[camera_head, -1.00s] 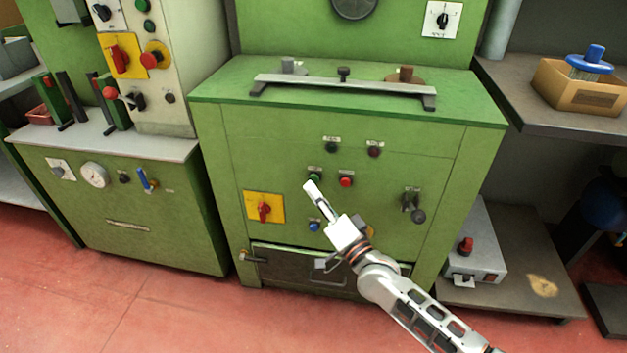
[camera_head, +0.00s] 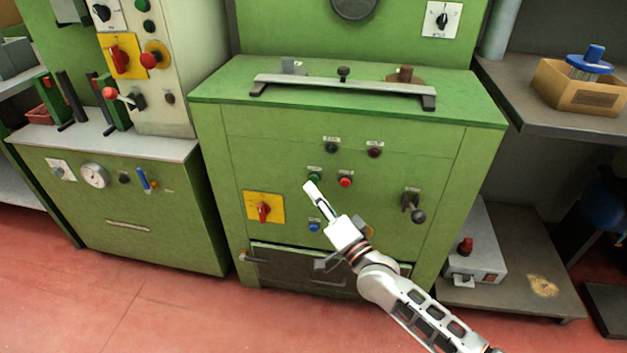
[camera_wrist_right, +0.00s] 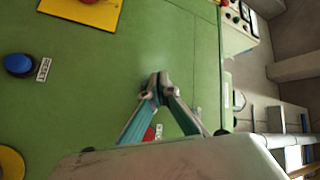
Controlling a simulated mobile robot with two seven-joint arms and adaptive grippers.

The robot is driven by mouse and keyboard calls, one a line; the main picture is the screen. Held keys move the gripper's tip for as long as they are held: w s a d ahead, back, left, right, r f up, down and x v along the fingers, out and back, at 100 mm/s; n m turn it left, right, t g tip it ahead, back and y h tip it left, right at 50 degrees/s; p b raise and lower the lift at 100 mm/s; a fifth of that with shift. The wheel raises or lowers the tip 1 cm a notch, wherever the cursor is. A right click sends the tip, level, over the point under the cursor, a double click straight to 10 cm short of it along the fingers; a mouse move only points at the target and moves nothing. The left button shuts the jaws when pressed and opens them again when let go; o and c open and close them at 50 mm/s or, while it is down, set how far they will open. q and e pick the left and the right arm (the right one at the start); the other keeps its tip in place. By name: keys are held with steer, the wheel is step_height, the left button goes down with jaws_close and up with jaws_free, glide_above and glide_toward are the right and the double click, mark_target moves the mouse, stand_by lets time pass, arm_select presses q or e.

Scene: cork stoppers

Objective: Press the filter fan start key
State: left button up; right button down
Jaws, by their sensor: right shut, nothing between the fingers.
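The green machine front (camera_head: 285,150) carries several small buttons with labels too small to read, so I cannot tell which is the filter fan start key. A green button (camera_head: 314,177) sits left of a red button (camera_head: 345,181). A blue button (camera_head: 314,226) is lower down. My right gripper (camera_head: 309,188) is shut and empty, its tip just below the green button in the head view. In the right wrist view the shut fingertips (camera_wrist_right: 157,80) are in front of the panel; the green button is not visible there. I cannot tell whether they touch. My left gripper is out of view.
A yellow plate with a red rotary switch (camera_head: 264,208) is left of my gripper. A lever knob (camera_head: 417,215) is to the right. Two dark indicators (camera_head: 331,147) (camera_head: 375,152) are above. A metal bar (camera_head: 343,85) lies on the machine's top.

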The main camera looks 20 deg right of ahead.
steer(key=shift+w, duration=0.1)
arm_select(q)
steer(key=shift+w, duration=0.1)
arm_select(e)
steer(key=shift+w+d, duration=0.25)
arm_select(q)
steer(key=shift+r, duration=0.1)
arm_select(e)
steer(key=shift+w+d, duration=0.1)
steer(key=shift+w, duration=0.1)
stand_by(0.4)
steer(key=shift+w+d, duration=0.15)
steer(key=shift+w, duration=0.05)
stand_by(0.5)
steer(key=shift+r, duration=0.1)
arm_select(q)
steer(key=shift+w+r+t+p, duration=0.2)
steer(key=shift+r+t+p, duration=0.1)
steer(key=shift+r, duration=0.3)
arm_select(e)
steer(key=shift+s+a, duration=0.5)
steer(key=shift+s, duration=0.25)
